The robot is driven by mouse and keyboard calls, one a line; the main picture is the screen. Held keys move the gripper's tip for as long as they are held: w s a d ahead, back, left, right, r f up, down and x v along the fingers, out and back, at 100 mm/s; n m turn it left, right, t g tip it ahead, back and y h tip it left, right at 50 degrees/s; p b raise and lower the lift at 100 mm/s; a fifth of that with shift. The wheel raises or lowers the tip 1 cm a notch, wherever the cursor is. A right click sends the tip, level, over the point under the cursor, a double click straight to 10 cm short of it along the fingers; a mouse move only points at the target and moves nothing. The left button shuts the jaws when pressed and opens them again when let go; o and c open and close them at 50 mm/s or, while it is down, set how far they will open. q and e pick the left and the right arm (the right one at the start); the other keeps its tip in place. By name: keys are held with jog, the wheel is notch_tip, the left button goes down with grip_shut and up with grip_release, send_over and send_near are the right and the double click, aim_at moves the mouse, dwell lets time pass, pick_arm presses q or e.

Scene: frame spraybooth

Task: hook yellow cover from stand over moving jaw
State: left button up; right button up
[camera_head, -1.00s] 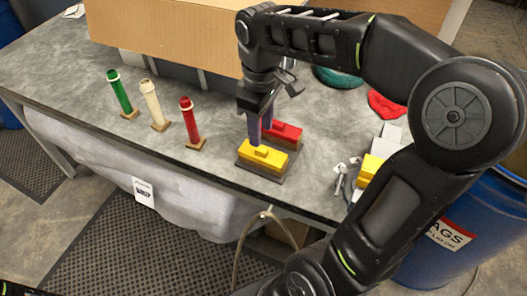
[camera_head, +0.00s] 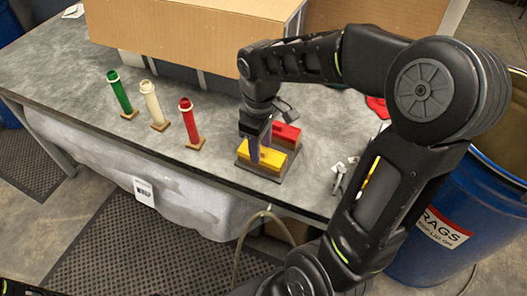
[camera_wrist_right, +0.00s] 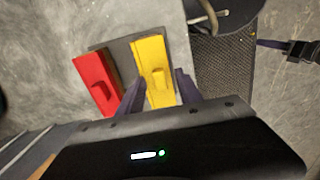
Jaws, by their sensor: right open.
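The yellow cover (camera_head: 270,165) sits on a low dark stand (camera_head: 288,171), beside a red cover (camera_head: 287,134). My right gripper (camera_head: 259,157) points down at the yellow cover. In the right wrist view the yellow cover (camera_wrist_right: 155,65) lies between the tips of the two spread fingers (camera_wrist_right: 157,92), and the red cover (camera_wrist_right: 94,80) is to the left, outside them. The fingers are open, and I cannot tell whether they touch the cover. My right arm hides much of the right end of the table, and I cannot make out the moving jaw.
Green (camera_head: 121,95), cream (camera_head: 154,104) and red (camera_head: 190,122) posts stand left of the stand. A cardboard box (camera_head: 180,38) is behind. Small metal pieces (camera_head: 339,172) lie right of the stand. A blue rags barrel (camera_head: 430,250) stands at the right. The front left tabletop is clear.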

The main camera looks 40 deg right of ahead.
dwell(0.5)
grip_shut()
dwell(1.3)
